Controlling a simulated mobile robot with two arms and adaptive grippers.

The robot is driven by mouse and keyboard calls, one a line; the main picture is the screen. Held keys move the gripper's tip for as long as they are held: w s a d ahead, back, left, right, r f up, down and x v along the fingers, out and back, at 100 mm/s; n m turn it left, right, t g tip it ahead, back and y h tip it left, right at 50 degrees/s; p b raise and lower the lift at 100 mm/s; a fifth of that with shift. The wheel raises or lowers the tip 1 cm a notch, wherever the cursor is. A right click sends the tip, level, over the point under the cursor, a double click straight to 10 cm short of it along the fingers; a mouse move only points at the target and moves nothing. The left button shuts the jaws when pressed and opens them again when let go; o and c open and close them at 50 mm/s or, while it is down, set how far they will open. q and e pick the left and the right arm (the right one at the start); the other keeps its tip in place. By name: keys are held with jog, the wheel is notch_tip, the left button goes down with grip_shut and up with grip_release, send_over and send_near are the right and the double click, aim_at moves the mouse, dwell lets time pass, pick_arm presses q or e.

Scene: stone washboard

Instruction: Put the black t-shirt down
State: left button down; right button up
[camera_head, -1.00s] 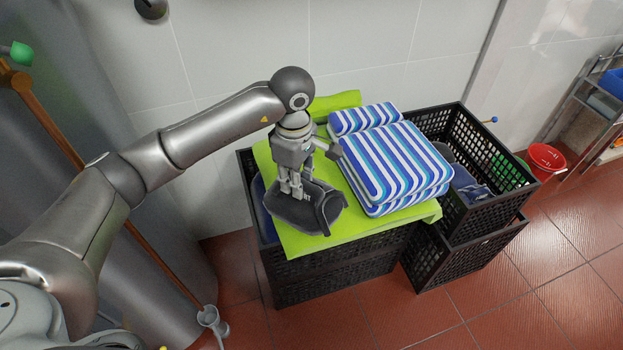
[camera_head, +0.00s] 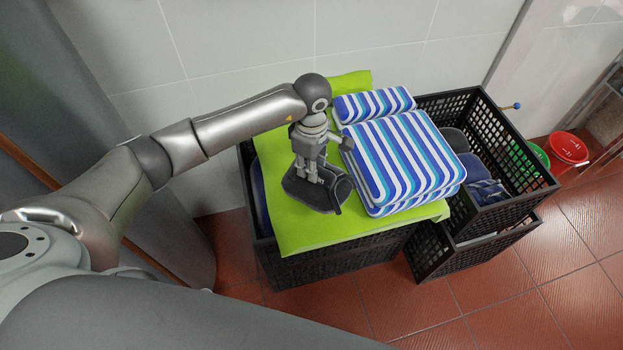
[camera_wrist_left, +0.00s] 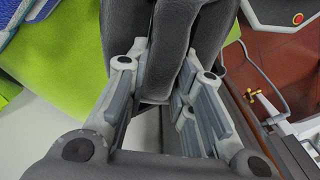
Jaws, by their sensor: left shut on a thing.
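The black t-shirt (camera_head: 312,193) is a dark grey folded bundle on the lime-green cloth (camera_head: 290,232), left of the striped towels. My left gripper (camera_head: 307,176) points down at it and is shut on part of its fabric. In the left wrist view the dark t-shirt (camera_wrist_left: 205,30) passes between the fingers (camera_wrist_left: 165,95), with green cloth beside it. I cannot tell whether all of the t-shirt's underside touches the cloth. My right gripper is not in view.
Blue-and-white striped towels (camera_head: 405,160) are stacked on the green cloth. A black crate (camera_head: 330,258) stands beneath; another black crate (camera_head: 505,212) at right holds dark clothes. A red bucket (camera_head: 568,150) stands farther right. A tiled wall is behind.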

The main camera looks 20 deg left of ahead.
aim_at(312, 184)
pick_arm(q)
notch_tip(312, 184, down, 7)
jog(key=shift+r, duration=0.1)
jog(key=shift+w+f, duration=0.1)
jog(key=shift+f, duration=0.45)
jog(key=c, duration=1.7)
grip_release()
jog(key=shift+f, duration=0.1)
jog(key=o, duration=0.4)
jog(key=shift+o, duration=0.2)
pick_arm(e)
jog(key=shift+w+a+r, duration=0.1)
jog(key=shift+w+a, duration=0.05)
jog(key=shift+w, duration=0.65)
